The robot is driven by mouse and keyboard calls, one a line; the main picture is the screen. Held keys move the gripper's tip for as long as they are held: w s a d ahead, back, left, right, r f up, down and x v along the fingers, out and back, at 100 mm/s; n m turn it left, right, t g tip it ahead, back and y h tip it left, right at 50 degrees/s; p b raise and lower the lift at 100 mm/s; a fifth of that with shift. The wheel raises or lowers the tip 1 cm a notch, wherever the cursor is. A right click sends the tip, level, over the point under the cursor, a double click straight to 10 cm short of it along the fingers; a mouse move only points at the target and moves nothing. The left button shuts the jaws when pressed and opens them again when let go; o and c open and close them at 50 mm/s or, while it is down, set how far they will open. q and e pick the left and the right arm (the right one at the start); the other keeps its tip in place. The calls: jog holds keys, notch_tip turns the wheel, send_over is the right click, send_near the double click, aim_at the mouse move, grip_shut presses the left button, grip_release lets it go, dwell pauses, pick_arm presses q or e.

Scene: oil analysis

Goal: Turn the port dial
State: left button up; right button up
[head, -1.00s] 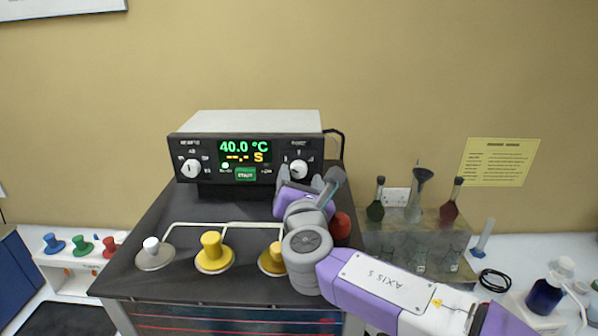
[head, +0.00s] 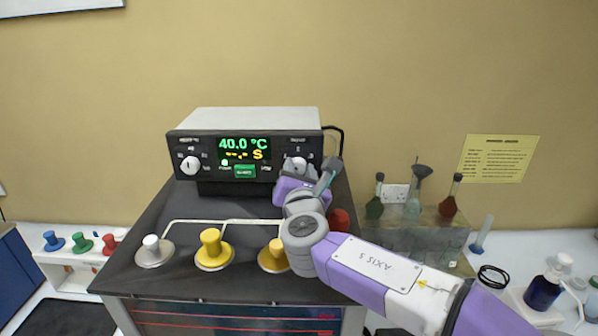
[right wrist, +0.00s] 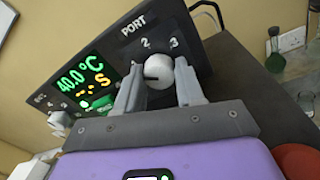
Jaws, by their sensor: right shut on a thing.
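The port dial (right wrist: 158,72) is a white round knob on the dark front panel under the label PORT, with numbers 2 and 3 showing beside it. A dark mark on it points left in the right wrist view. My right gripper (right wrist: 157,85) has a finger on each side of the dial and is shut on it. In the head view the gripper (head: 312,172) is in front of the panel's right end and partly hides the dial (head: 298,163). The instrument (head: 250,120) reads 40.0 °C and dashes with S. My left gripper is not in view.
A second white dial (head: 190,165) sits at the panel's left end. One white and two yellow knobs (head: 211,250) stand on the dark top in front. A red ball-like thing (head: 339,220) is close to my right wrist. Flasks on a rack (head: 430,232) stand right.

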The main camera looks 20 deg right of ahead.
jog(key=shift+f+m+b, duration=0.15)
jog(key=shift+m+b, duration=0.25)
jog(key=shift+b, duration=0.35)
jog(key=m+b, duration=0.3)
jog(key=b, duration=0.2)
jog(key=m+b, duration=0.4)
jog(key=b, duration=0.1)
jog(key=shift+f+m+t+h, duration=0.15)
jog(key=shift+m+t+h, duration=0.15)
jog(key=shift+h, duration=0.1)
jog(key=shift+m+b, duration=1.55)
jog(key=shift+m, duration=0.35)
jog(key=o, duration=1)
jog(key=shift+r, duration=0.2)
jog(key=shift+o, duration=0.2)
jog(key=v, duration=0.7)
jog(key=shift+s+a+b, duration=0.15)
jog(key=shift+s+b, duration=0.15)
jog(key=shift+b, duration=0.1)
